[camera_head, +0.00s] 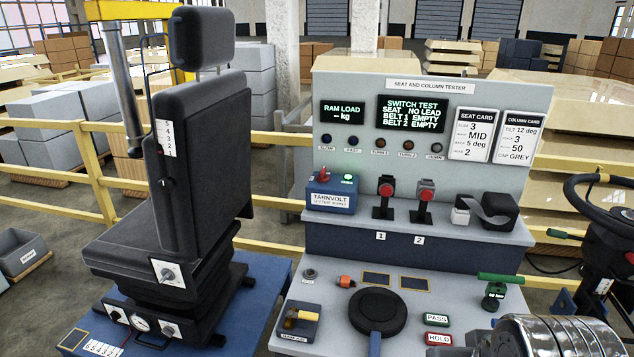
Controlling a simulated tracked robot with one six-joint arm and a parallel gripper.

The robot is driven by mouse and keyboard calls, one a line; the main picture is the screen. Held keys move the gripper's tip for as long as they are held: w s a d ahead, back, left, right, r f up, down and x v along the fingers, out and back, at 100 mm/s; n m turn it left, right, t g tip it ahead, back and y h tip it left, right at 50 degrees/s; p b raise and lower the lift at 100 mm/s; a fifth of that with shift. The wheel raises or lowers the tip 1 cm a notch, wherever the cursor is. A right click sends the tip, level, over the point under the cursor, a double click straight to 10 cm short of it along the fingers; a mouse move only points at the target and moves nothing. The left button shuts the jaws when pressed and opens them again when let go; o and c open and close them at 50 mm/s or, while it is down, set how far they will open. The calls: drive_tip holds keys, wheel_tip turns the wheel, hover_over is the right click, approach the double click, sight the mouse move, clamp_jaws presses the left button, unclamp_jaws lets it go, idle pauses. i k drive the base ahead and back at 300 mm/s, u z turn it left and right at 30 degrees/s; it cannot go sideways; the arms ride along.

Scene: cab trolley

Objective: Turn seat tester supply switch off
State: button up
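The seat and column tester (340,85) stands at the right, with a grey upright panel over a shelf and a lower desk. On the shelf's left end sits a blue supply box (331,200) labelled "TARNVOLT" and test supply. A red-tipped switch lever (324,174) stands up on its top left. A green indicator (348,178) beside it appears lit. The left display (343,112) reads "RAM LOAD - kg"; the right display (412,114) reads "SWITCH TEST", "SEAT NO LEAD" and both belts "EMPTY". My gripper is not visible; nothing covers the switch.
Two red-topped devices (386,188) (425,190) stand right of the supply box. A black seat (200,150) stands at left. The desk holds a round black pad (377,312) and a green-handled device (496,290). A shiny metal cylinder fills the lower right. A steering wheel (605,190) stands at right.

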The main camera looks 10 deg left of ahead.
sight(322, 177)
drive_tip(key=k, duration=1.1)
drive_tip(key=u, duration=1.45)
drive_tip(key=i, duration=1.65)
